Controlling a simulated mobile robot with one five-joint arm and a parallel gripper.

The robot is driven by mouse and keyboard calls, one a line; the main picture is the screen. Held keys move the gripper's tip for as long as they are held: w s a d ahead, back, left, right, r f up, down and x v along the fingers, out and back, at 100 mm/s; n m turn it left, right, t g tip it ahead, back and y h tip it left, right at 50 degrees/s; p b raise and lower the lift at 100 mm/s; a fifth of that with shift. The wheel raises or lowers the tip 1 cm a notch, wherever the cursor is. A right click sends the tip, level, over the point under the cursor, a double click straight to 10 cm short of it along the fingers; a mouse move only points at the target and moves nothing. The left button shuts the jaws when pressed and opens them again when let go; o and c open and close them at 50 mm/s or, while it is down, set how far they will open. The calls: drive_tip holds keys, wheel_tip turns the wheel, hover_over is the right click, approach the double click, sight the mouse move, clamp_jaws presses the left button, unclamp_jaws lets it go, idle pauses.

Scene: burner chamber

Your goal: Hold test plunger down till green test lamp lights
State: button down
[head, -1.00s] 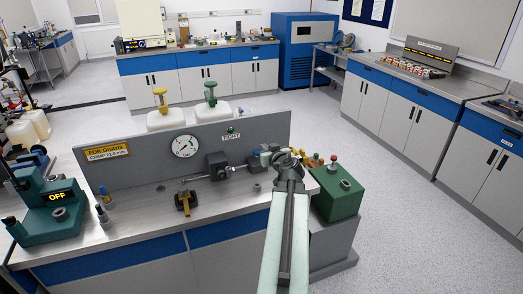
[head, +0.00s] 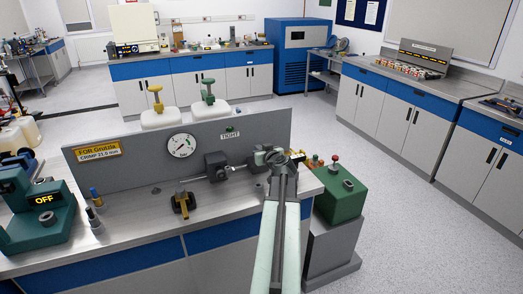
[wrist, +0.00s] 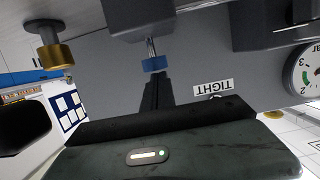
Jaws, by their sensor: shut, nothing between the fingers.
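The green test lamp (head: 229,129) is a small dark green dot above the TIGHT label (head: 230,135) on the bench's grey panel; I see no clear glow. In the wrist view, which is upside down, the TIGHT label (wrist: 213,87) also shows. A blue cap on a thin metal stem (wrist: 153,64), which looks like the test plunger, sticks out of a grey block. My gripper (wrist: 154,82) is shut and empty, its dark fingertips just by the blue cap; I cannot tell whether they touch. In the head view my gripper (head: 268,155) hides that spot.
A pressure gauge (head: 181,146) sits on the panel (head: 130,165). A brass-coloured knob (wrist: 55,57) is beside the blue cap in the wrist view. A green box with a red knob (head: 340,195) stands right of the bench. The floor further right is clear.

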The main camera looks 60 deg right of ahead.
wheel_tip(320, 180, down, 4)
drive_tip(key=b, duration=0.3)
drive_tip(key=shift+r, duration=0.25)
drive_tip(key=shift+a+r, duration=0.1)
drive_tip(key=shift+r, duration=0.1)
drive_tip(key=shift+s, duration=0.1)
idle(2.1)
